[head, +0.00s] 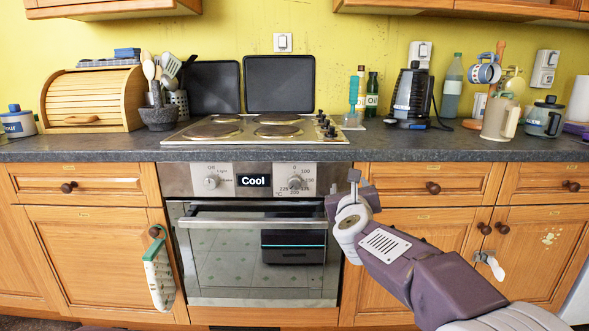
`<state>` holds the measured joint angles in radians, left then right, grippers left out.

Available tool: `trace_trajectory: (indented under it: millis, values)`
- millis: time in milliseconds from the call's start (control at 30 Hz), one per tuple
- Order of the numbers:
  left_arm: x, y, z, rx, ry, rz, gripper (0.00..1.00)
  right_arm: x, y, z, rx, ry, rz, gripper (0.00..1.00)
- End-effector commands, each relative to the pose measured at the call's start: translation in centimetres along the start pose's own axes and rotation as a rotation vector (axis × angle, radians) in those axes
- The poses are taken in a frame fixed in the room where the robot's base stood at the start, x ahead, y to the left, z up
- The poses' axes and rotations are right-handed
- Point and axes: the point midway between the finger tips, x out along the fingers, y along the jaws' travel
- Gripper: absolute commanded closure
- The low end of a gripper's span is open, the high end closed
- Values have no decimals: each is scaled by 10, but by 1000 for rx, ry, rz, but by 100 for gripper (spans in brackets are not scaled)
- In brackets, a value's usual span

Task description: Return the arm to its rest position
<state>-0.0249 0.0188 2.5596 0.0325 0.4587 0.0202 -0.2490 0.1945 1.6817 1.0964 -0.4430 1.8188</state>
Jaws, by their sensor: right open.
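My right arm comes in from the lower right. Its gripper (352,187) is raised in front of the right edge of the oven, below the counter. The gripper is open and I see nothing between its fingers. The oven (262,250) has its door closed, a horizontal handle (257,221) across the top of the door, and a display that reads "Cool". The arm looks apart from the oven handle, though the depth is hard to judge. My left gripper is not in view.
The dark counter (90,149) carries a hob (255,130), a bread bin (92,98), a utensil pot (159,117) and jugs. Wooden drawers and cupboards (95,250) flank the oven. The space before the left cupboards is clear.

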Motion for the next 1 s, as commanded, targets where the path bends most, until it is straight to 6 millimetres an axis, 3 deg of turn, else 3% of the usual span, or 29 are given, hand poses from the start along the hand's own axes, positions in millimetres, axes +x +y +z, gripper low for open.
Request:
trace_trajectory:
  millis: [33,133,200,300,400,600,700,767,800,1000]
  values:
    - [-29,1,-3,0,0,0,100,-7,-14,-6,-171,55,40,43]
    - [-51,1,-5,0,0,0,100,-34,-11,-70,-636,176,232,43]
    - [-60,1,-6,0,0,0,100,-64,-3,-121,-946,235,414,43]
    - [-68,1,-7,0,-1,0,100,-120,8,-191,-1346,260,725,43]
    - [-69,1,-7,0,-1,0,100,-177,17,-248,-1650,208,1034,43]
    - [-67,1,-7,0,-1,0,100,-276,18,-320,-2063,-78,1602,43]
    - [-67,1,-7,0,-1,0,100,-304,11,-332,-2228,-326,1825,43]
    - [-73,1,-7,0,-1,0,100,-308,10,-328,-2296,-457,1875,43]
    - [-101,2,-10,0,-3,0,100,-310,1,-300,-2289,-444,1868,43]
    - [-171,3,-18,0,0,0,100,-315,-19,-233,-2288,-439,1863,43]
